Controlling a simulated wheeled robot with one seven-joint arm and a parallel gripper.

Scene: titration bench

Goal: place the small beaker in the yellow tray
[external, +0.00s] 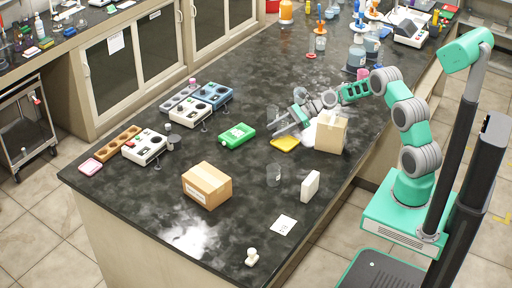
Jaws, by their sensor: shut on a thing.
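The small beaker (272,114) looks like a clear glass at the tip of my gripper (281,122); its outline is faint. My gripper reaches in from the right and is shut on it. The yellow tray (286,143) lies flat on the dark bench, just below my gripper in the picture. Nothing can be made out in the tray. I cannot tell how high the beaker is above the bench.
A cardboard box (332,134) and a white rounded object (309,132) stand right of the tray. A green container (237,136) lies to its left. Another clear beaker (273,176), a white block (310,186) and a larger box (207,185) stand nearer the front.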

